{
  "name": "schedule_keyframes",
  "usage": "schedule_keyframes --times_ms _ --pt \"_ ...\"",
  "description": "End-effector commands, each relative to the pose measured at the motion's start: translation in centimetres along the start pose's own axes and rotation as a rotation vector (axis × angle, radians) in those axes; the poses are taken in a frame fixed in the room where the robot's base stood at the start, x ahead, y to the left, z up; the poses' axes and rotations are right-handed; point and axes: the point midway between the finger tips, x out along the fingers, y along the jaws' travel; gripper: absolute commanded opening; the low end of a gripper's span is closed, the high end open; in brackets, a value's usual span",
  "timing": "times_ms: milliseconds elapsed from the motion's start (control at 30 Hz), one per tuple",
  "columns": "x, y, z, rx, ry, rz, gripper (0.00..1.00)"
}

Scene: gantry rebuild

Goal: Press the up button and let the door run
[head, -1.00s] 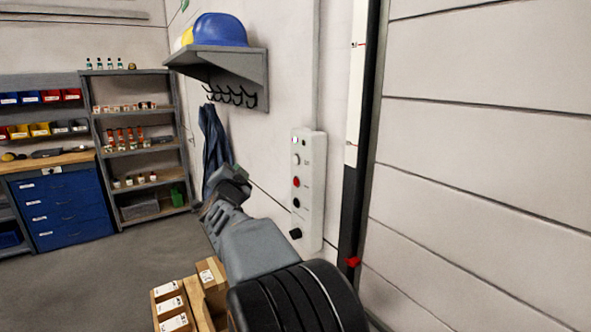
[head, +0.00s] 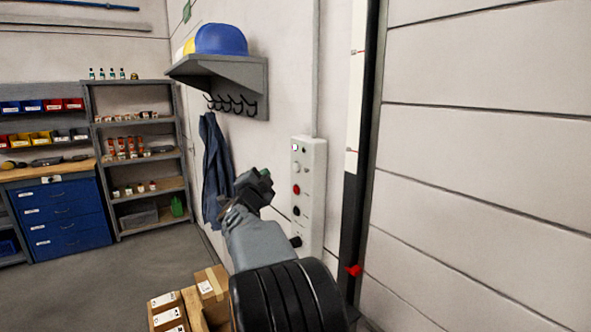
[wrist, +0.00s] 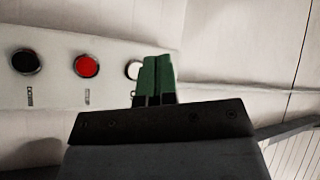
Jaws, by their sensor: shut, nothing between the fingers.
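A pale control box (head: 318,170) is fixed to the wall left of the door. It carries a lit indicator at the top, then a white button (head: 297,169), a red button (head: 296,189), a black button (head: 296,211) and a black knob low down. My gripper (head: 263,177) is in front and left of the box, its fingers together and empty. In the wrist view the green fingertips (wrist: 158,75) partly cover the white button (wrist: 133,70), with the red button (wrist: 87,66) and black button (wrist: 25,62) to the left. I cannot tell whether they touch it.
The panelled door (head: 480,150) fills the right side, beside a dark vertical track with a red piece (head: 354,270) low on it. A shelf (head: 225,72) with helmets and hooks juts out above left. Cardboard boxes (head: 212,290) stand below my arm. Floor is clear at left.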

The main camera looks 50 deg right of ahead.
Motion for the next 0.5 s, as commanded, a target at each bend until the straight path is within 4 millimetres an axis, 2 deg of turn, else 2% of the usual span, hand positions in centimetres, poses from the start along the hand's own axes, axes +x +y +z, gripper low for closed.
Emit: schedule_keyframes --times_ms 200,500 --pt "2.0 1.6 -1.5 0.0 0.003 0.002 0.0" --pt "3.9 3.1 -2.8 -0.001 0.001 0.001 0.0"
